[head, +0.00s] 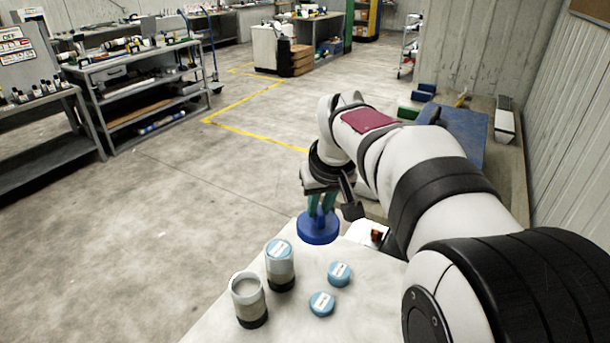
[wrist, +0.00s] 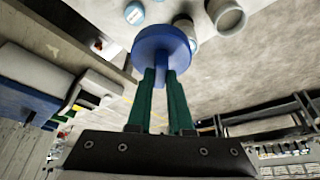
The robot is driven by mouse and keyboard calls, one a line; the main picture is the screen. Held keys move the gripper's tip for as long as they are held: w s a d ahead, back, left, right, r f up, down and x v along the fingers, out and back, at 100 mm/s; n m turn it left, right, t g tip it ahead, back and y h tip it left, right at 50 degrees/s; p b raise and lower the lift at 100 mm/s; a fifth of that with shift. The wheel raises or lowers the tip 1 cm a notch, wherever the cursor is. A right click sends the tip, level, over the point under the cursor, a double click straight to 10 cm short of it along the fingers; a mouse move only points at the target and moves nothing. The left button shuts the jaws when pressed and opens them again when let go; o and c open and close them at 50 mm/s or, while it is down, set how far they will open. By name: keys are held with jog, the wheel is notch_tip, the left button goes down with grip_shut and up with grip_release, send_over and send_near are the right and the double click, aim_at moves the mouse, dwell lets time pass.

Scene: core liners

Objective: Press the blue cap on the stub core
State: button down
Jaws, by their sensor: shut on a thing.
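My gripper (head: 322,203) has green fingers. They are shut on the upright handle of a dark blue disc (head: 318,229), which also shows in the wrist view (wrist: 160,42). The disc hangs near the far edge of the pale table, behind the cores; its height is hard to tell. One short grey core with a dark base (head: 281,273) has a light blue labelled cap (head: 279,248) on its top. A second core (head: 249,303) is uncapped, in front and to the left. It shows in the wrist view (wrist: 228,17), where the disc partly hides the capped core.
Two loose light blue caps lie on the table (head: 365,320), one at the right (head: 340,273) and one nearer (head: 322,303). A white box-like thing (head: 370,235) stands behind my arm. Shelves (head: 150,95) are far off at the left.

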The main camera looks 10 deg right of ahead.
jog(key=shift+w+a+f, duration=1.15)
jog(key=shift+w+f, duration=0.35)
jog(key=shift+f, duration=0.65)
jog(key=shift+w+a+f, duration=1.1)
jog(key=shift+w+f, duration=0.45)
jog(key=shift+f, duration=0.65)
jog(key=shift+w+a+f, duration=1.15)
jog(key=shift+w+f, duration=0.35)
jog(key=shift+f, duration=0.65)
jog(key=shift+f, duration=1.25)
jog(key=shift+c, duration=1.3)
grip_release()
jog(key=shift+r, duration=0.1)
notch_tip(320, 180, up, 7)
